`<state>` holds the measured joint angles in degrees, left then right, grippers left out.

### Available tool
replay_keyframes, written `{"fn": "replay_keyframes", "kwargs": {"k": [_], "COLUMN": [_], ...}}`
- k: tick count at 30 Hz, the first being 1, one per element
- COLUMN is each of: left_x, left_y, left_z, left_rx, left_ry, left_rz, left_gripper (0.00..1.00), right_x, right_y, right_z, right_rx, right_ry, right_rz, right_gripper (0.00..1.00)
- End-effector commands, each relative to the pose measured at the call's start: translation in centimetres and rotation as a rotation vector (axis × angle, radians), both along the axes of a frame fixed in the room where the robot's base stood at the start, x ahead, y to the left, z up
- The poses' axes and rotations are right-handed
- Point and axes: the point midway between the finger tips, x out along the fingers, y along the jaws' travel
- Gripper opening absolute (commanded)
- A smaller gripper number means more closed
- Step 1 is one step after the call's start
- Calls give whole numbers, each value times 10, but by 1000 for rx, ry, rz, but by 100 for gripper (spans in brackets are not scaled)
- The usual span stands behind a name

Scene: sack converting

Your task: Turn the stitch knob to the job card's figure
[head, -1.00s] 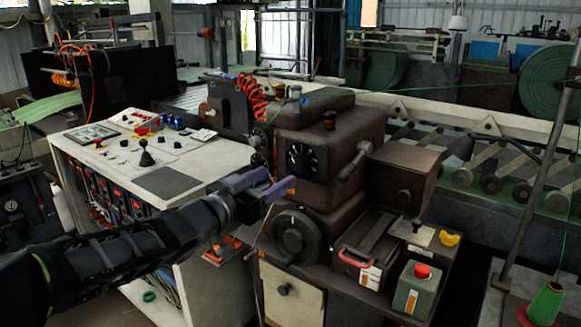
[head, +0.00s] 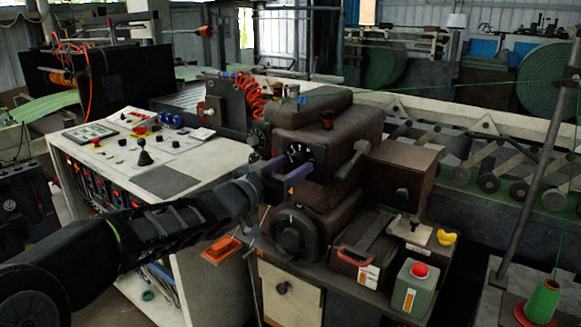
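The stitch knob (head: 301,152) is a black dial with white marks on the front of the brown sewing machine head (head: 340,128). My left gripper (head: 298,170) is at the dial, its two purple-grey fingers apart and pointing at it. The fingers cover the dial's lower part, and I cannot tell whether they touch the knob. The dial's figures are too small to read. My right gripper is not in view.
A white control console (head: 190,160) with buttons and a joystick stands left of the machine. Below the head are a black handwheel (head: 297,235), a red-handled box (head: 358,262) and a green box with a red button (head: 412,285). A crank lever (head: 352,160) juts beside the dial.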

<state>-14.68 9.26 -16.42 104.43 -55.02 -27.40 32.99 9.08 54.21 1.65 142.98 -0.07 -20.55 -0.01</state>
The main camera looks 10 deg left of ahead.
Motion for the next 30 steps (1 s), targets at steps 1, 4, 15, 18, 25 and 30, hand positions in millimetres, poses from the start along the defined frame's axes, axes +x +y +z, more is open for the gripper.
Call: {"fn": "replay_keyframes", "kwargs": {"k": [1, 4, 15, 18, 25, 30], "left_x": [0, 0, 0, 0, 0, 0], "left_y": [0, 0, 0, 0, 0, 0], "left_z": [0, 0, 0, 0, 0, -1], "left_rx": [0, 0, 0, 0, 6, 33], "left_ry": [0, 0, 0, 0, -2, -13], "left_rz": [0, 0, 0, 0, 0, 0], "left_gripper": [48, 40, 10, 1, 0, 0], "right_x": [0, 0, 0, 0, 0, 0], "right_y": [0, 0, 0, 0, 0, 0], "right_z": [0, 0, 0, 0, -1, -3], "right_rx": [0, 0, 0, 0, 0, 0], "right_ry": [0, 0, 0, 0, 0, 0], "right_rz": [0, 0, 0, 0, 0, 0], "right_gripper": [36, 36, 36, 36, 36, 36]}}
